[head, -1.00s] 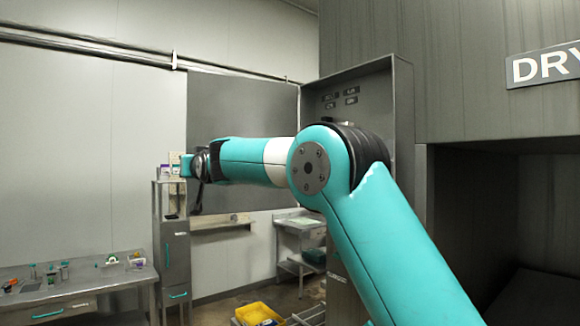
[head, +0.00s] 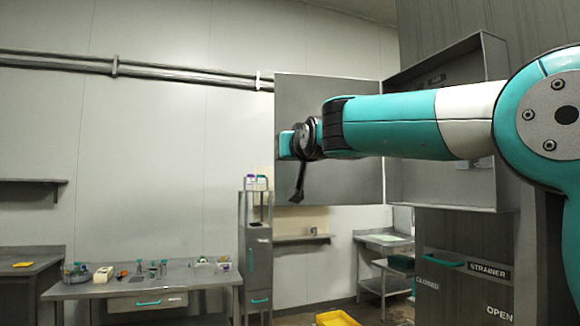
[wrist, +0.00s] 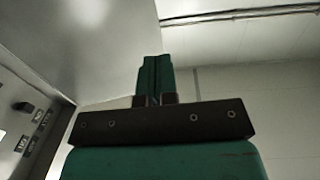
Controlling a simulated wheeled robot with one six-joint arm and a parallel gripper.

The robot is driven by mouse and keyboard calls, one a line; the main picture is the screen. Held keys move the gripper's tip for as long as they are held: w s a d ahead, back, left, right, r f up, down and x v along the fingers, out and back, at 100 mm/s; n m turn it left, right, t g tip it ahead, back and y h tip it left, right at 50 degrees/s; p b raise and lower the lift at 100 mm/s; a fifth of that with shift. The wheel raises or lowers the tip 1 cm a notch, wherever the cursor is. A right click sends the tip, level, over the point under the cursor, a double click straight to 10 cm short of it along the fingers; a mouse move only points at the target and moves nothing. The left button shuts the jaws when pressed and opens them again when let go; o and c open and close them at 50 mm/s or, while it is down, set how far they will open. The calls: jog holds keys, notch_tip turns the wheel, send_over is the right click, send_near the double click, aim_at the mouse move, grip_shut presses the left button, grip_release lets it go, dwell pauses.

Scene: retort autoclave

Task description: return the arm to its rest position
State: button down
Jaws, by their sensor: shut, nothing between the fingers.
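My arm stretches across the right half of the head view, its forearm roughly level and pointing left. My gripper (head: 286,145) is at its left end, in front of a grey panel and seen small. In the wrist view, the teal fingers of my gripper (wrist: 155,65) are together with nothing between them. A black bar crosses the gripper below the fingers. Pale wall and ceiling show beyond them.
The open grey door panel (head: 330,180) stands behind my forearm, joined to a grey box (head: 450,185). A narrow cabinet (head: 258,260) and a workbench (head: 110,290) with small items stand left. A yellow bin (head: 337,319) sits low. Open space lies before the left wall.

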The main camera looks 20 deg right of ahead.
jog(key=s+a+f+n+g+y, duration=0.2)
jog(key=s+a+f+g, duration=0.25)
jog(key=s+f, duration=0.5)
jog(key=s+a+f+n+g+y, duration=0.35)
jog(key=s+f+g, duration=0.2)
jog(key=f, duration=0.75)
jog(key=s+f+g, duration=0.2)
jog(key=s+f, duration=0.2)
jog(key=s, duration=0.4)
jog(key=s+a+f+n+g, duration=0.1)
jog(key=s+f+g, duration=0.2)
jog(key=s+f, duration=0.2)
jog(key=s+a+f+n+g, duration=0.1)
jog(key=s+f+g, duration=0.2)
jog(key=s, duration=0.8)
notch_tip(320, 180, down, 2)
jog(key=shift+s, duration=0.2)
jog(key=shift+a+n, duration=0.2)
jog(key=shift+n, duration=0.05)
